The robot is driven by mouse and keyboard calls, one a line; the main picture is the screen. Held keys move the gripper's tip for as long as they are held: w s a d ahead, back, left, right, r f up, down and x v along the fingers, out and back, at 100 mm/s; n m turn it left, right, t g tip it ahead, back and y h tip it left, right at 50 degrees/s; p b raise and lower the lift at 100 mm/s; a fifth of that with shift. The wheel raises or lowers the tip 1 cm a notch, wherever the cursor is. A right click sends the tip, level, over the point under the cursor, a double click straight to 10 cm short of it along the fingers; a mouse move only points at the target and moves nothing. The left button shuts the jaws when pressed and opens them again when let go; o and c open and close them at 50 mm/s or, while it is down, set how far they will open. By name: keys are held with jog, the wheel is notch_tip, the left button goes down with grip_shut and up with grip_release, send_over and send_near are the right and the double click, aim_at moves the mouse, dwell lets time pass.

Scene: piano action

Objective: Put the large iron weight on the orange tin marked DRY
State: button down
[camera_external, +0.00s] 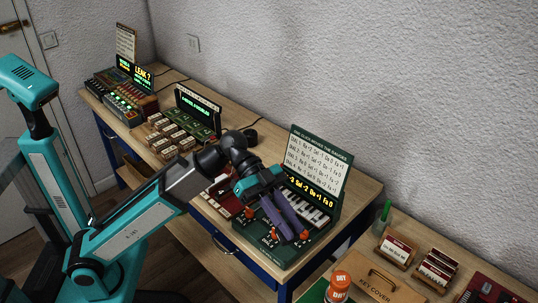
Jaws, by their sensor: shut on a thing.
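My gripper (294,237), with long purple fingers, points down over the front of the green keyboard unit (283,253). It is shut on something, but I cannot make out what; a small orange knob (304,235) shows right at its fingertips. An orange tin (340,288) with white lettering stands at the bottom, right of my gripper and cut by the frame edge. Its lettering is too small to read surely. I cannot pick out the large iron weight in this view.
The keyboard unit has a display panel (316,165) behind it and several orange knobs. Right of the tin lie a wooden key cover board (376,284) and card holders (397,251). Left along the bench (350,190) are blocks and lit consoles. The wall is behind.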

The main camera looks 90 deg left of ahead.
notch_tip(320, 180, down, 12)
dwell(0.4)
jog(key=shift+w+r+p, duration=0.1)
jog(key=shift+w+p, duration=0.2)
jog(key=shift+p, duration=0.95)
jog(key=w+p, duration=0.1)
jog(key=p, duration=0.3)
jog(key=shift+p, duration=0.35)
jog(key=w+p, duration=0.1)
jog(key=p, duration=0.4)
jog(key=p, duration=0.5)
jog(key=shift+w+d+f, duration=0.1)
jog(key=shift+f, duration=0.1)
jog(key=w+p, duration=0.1)
jog(key=w, duration=0.3)
jog(key=w+f+p, duration=0.1)
jog(key=w, duration=0.3)
jog(key=w+d+p, duration=0.1)
jog(key=w, duration=0.4)
jog(key=shift+w+f+p, duration=0.1)
jog(key=shift+f+p, duration=0.15)
jog(key=shift+p, duration=0.05)
jog(key=shift+f, duration=0.15)
